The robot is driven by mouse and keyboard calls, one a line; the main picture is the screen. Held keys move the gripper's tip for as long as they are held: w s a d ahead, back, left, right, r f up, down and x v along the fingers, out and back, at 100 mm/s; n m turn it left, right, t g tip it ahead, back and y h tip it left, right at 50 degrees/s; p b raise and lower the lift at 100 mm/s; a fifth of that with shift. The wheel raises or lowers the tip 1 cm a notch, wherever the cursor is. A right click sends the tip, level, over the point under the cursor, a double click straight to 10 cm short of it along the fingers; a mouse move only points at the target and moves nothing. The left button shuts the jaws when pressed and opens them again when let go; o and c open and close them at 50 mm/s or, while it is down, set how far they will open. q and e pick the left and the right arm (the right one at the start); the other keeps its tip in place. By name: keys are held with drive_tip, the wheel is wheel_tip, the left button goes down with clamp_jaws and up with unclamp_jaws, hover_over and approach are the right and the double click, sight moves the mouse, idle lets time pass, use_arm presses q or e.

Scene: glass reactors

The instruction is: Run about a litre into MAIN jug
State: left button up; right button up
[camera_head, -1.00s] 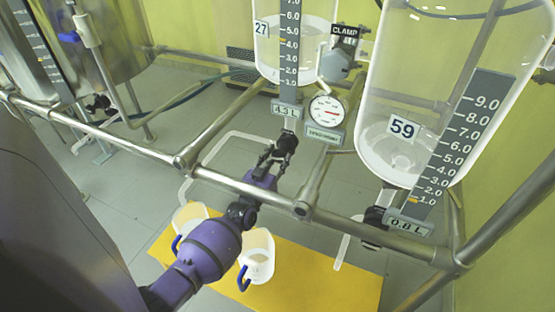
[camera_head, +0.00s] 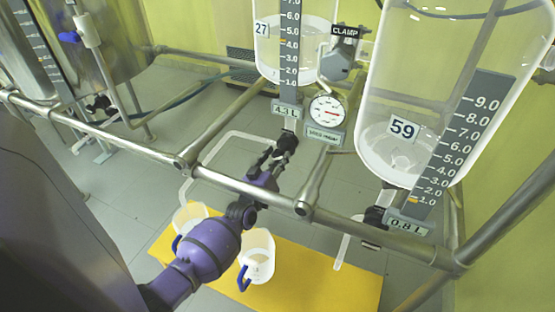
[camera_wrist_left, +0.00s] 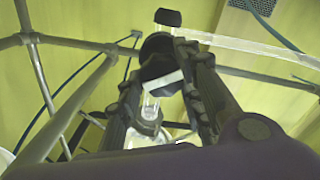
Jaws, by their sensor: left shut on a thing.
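My left gripper (camera_head: 273,161) reaches over the front rail and is shut on the black valve handle (camera_head: 287,142) under reactor 27. In the left wrist view its fingers stand on both sides of the black valve part (camera_wrist_left: 160,68), with a clear glass tube below. Reactor 27 (camera_head: 297,62) holds clear liquid, and its plate (camera_head: 286,110) seems to read 4.3 L. Two clear jugs with blue handles stand below: a left jug (camera_head: 188,216), partly behind my arm, and a right jug (camera_head: 260,258). I cannot read which is MAIN. My right gripper is not in view.
Reactor 59 (camera_head: 402,150) hangs at the right, its plate (camera_head: 408,226) reading 0.8 L. A dial gauge (camera_head: 327,110) and a CLAMP sign (camera_head: 345,31) are beside reactor 27. A metal rail (camera_head: 240,187) crosses in front. The yellow mat (camera_head: 330,285) is bare at the right.

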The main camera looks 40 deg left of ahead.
use_arm(q)
drive_tip(key=shift+w+d, duration=0.1)
drive_tip(key=shift+d, duration=0.15)
drive_tip(key=o, duration=1.1)
drive_tip(key=shift+r, duration=0.1)
drive_tip(key=shift+s+a, duration=0.1)
drive_tip(key=shift+s, duration=0.15)
drive_tip(key=v, duration=1.1)
drive_tip(key=shift+s, duration=0.3)
